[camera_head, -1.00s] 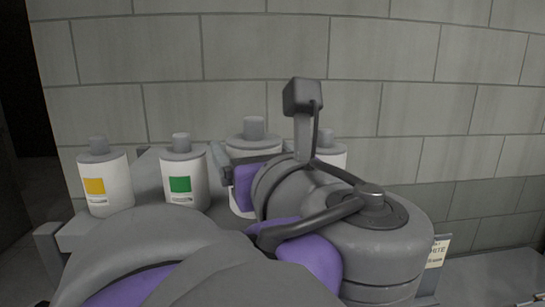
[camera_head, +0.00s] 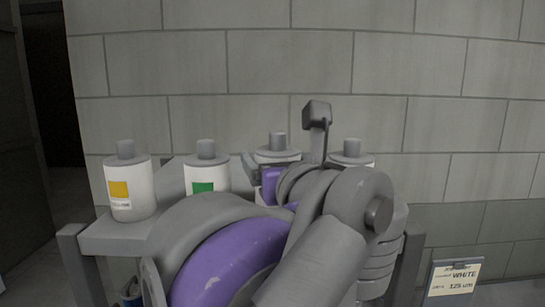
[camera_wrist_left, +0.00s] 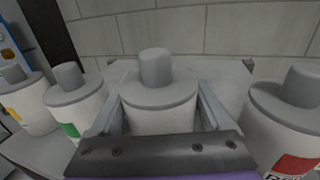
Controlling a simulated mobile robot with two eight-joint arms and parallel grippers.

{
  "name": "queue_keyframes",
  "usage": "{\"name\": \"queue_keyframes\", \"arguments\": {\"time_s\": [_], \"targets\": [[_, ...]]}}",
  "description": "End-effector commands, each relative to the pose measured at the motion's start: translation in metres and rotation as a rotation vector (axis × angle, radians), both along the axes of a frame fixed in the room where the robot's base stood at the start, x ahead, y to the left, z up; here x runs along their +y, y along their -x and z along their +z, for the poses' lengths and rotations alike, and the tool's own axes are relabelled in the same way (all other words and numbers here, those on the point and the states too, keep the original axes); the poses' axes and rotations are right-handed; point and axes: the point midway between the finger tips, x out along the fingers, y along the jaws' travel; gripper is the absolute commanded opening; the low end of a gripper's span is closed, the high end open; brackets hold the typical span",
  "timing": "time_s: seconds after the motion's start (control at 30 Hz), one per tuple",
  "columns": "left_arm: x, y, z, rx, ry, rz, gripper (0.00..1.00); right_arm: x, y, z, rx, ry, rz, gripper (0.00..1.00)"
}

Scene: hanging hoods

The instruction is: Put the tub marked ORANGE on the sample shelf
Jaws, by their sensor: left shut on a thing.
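My left gripper (camera_wrist_left: 162,125) is shut on a white tub with a grey lid (camera_wrist_left: 158,98), its fingers on either side of the tub body. In the head view my left gripper (camera_head: 272,172) and arm cover most of this held tub (camera_head: 278,152). Its label is hidden, so I cannot read its marking. I cannot tell whether its base touches the shelf. A yellow-label tub (camera_head: 130,183) and a green-label tub (camera_head: 206,172) stand to its left, and a red-label tub (camera_wrist_left: 288,125) to its right. My right gripper is not in view.
The tubs stand on a grey shelf (camera_head: 115,232) in front of a grey block wall (camera_head: 300,65). A card reading WHITE (camera_head: 454,280) is at the lower right. Neighbouring tubs are close on both sides of the held one. A dark opening lies at the far left.

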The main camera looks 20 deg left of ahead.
Motion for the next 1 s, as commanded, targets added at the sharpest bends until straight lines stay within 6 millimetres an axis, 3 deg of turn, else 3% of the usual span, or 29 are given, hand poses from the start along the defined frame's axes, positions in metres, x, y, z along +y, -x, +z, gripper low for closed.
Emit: {"name": "queue_keyframes", "arguments": {"time_s": [0.9, 0.93, 1.0], "targets": [[0.0000, 0.0001, -0.0085, -0.001, -0.001, 0.000, 0.46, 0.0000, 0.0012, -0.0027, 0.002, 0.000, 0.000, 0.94], [0.0000, 0.0001, -0.0082, -0.001, -0.001, 0.000, 0.87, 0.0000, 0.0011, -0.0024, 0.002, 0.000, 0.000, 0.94], [0.0000, 0.0001, -0.0080, -0.001, -0.001, 0.000, 1.00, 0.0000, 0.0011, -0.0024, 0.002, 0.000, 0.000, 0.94]]}}
